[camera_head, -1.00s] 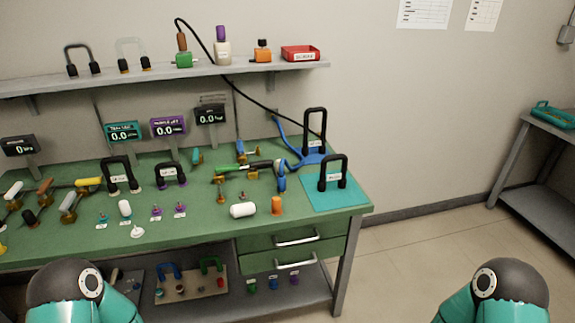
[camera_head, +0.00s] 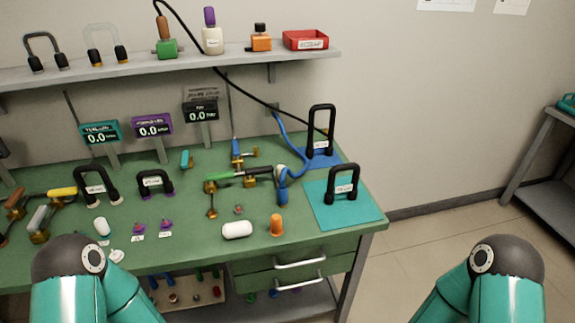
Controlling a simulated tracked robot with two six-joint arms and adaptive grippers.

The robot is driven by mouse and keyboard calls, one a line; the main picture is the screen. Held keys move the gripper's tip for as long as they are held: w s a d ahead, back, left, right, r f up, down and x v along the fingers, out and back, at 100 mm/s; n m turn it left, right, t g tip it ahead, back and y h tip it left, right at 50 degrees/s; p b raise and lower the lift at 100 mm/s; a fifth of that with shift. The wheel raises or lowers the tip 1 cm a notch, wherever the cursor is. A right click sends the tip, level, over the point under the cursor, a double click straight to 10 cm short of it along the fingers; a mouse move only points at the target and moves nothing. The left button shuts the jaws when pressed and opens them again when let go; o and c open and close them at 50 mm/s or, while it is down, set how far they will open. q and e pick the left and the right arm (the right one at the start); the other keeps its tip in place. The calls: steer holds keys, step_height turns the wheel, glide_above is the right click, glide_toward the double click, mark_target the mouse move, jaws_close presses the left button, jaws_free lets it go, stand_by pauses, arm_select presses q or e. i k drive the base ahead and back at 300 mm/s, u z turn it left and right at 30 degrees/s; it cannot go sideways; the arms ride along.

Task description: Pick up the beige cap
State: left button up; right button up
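I cannot tell for certain which thing is the beige cap. A white, rounded cylinder (camera_head: 237,230) lies on its side near the bench's front edge, left of an upright orange cap (camera_head: 277,225). A smaller off-white cap-like piece (camera_head: 102,227) lies further left, with a small whitish knobbed piece (camera_head: 116,255) in front of it. A pale round piece (camera_head: 281,170) is partly hidden by the blue fittings. Only links of my two arms show at the bottom corners; both grippers are out of view.
The green bench (camera_head: 190,248) carries black handles, valves and displays. A teal mat (camera_head: 325,212) with a black handle (camera_head: 343,183) lies at its right end. A shelf (camera_head: 150,68) runs above. Drawers (camera_head: 290,265) are below the front edge. Floor is clear to the right.

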mark_target(279, 168)
steer(key=z, duration=0.3)
steer(key=i, duration=0.4)
steer(key=u, duration=2.4)
steer(key=k, duration=1.75)
steer(key=z, duration=0.8)
steer(key=i, duration=1)
steer(key=z, duration=0.05)
